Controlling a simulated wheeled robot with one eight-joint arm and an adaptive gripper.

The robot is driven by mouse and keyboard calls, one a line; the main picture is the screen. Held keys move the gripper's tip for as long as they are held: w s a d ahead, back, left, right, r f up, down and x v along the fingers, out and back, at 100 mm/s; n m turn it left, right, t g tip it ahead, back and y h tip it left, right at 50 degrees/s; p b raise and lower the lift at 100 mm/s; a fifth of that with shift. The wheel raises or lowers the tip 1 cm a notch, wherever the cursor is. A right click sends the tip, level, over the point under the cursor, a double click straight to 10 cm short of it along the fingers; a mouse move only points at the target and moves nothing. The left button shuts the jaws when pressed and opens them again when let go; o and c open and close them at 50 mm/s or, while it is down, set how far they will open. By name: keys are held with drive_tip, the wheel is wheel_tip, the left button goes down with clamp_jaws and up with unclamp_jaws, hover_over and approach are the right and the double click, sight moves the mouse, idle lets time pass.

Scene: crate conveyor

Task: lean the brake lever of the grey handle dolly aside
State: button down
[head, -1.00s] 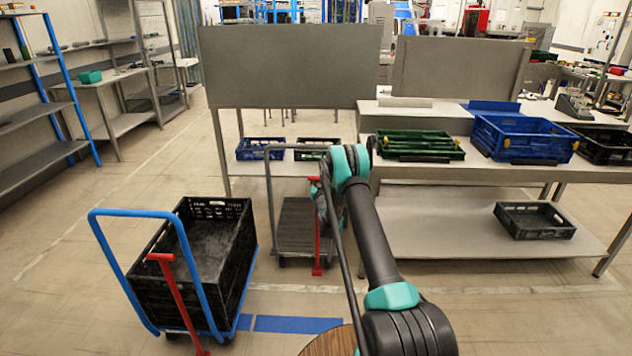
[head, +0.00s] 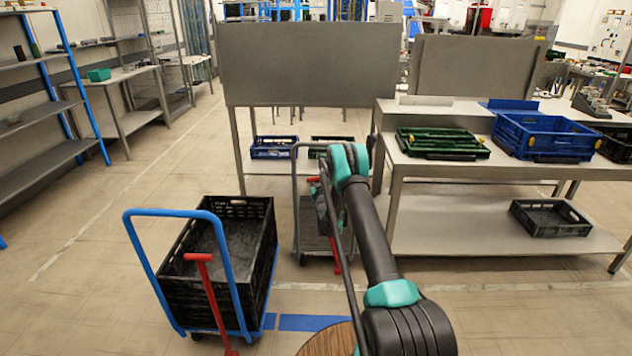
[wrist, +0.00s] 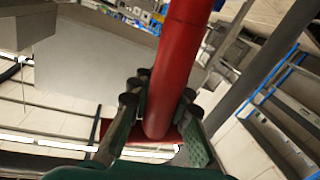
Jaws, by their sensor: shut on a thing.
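The grey handle dolly (head: 312,241) stands beyond the blue handle dolly, before the tables; my arm hides part of its right side. Its red brake lever (head: 336,259) tilts in the head view, its top to the left of its foot. My gripper (head: 324,203) is at the lever's upper part, largely hidden behind my arm in the head view. In the wrist view the red lever (wrist: 181,55) runs between the two fingers of my gripper (wrist: 162,103), which are shut on it.
A blue handle dolly (head: 232,262) with its own red lever (head: 211,293) and a black crate (head: 264,225) stands close at left. Tables with green (head: 440,155) and blue crates (head: 548,150) are at right. Floor at far left is clear.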

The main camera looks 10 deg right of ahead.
drive_tip(key=shift+a, duration=0.5)
drive_tip(key=c, duration=1.4)
unclamp_jaws()
drive_tip(key=shift+a+f, duration=0.1)
drive_tip(key=shift+a, duration=0.15)
drive_tip(key=shift+d, duration=0.1)
drive_tip(key=shift+d, duration=0.1)
drive_tip(key=shift+s, duration=0.3)
drive_tip(key=shift+s+d+r, duration=0.1)
drive_tip(key=shift+s, duration=1.6)
drive_tip(key=shift+s+r, duration=0.1)
drive_tip(key=shift+s, duration=1.6)
drive_tip(key=shift+s, duration=0.1)
